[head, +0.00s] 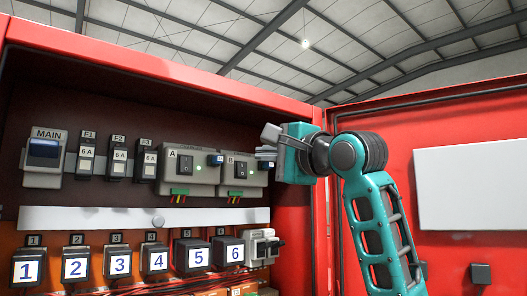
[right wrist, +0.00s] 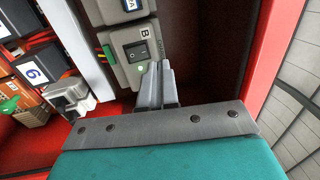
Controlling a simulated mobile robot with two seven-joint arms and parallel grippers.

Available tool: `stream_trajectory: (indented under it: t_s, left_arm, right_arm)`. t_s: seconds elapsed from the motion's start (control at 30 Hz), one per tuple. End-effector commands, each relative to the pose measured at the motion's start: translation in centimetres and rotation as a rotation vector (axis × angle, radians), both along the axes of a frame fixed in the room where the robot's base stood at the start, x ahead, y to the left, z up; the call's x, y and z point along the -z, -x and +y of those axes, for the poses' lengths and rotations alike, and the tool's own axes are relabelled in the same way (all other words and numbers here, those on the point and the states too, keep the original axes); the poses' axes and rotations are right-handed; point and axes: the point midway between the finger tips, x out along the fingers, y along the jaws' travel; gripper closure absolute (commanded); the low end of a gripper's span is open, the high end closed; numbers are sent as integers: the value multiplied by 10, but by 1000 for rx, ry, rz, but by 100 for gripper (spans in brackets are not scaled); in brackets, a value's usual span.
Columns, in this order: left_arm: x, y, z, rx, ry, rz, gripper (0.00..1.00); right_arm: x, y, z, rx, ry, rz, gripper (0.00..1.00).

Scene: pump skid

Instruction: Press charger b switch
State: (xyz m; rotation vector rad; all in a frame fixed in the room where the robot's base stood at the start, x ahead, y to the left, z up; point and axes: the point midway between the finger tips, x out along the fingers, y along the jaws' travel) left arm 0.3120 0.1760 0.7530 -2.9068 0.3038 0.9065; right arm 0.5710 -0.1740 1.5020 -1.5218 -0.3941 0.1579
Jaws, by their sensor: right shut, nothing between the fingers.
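Charger b is a grey box marked B (head: 254,179) at the right end of the upper row. Its dark rocker switch (head: 241,171) shows on the front face. In the right wrist view the charger (right wrist: 124,42) fills the top middle, with the switch (right wrist: 137,51) and a lit green lamp beside it. My right gripper (head: 263,155) is shut and empty, at the right edge of charger b. In the wrist view its fingertips (right wrist: 158,66) are close to the switch and lamp; I cannot tell whether they touch the box. My left gripper is not in view.
Numbered blocks and a grey connector (head: 260,247) sit below a white duct (head: 110,219). The red cabinet wall (head: 318,190) is close on the right.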

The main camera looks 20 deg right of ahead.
Motion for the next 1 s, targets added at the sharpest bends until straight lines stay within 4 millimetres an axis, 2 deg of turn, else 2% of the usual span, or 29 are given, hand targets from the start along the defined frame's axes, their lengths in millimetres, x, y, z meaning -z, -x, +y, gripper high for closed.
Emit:
stream_trajectory:
  t_s: [0.03, 0.2, 0.4, 0.57, 1.0]
  left_arm:
    - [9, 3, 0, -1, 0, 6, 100]
    - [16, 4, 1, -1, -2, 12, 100]
    - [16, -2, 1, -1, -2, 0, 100]
    - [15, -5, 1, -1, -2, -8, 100]
    - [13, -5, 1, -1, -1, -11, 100]
  right_arm:
    - [-2, 16, -6, 2, -2, -16, 100]
    - [-9, 51, -18, 2, -1, -14, 100]
    - [-14, 76, -27, 0, -1, -10, 100]
    - [-15, 83, -30, 0, -1, -9, 100]
    - [-15, 83, -30, 0, -1, -8, 100]
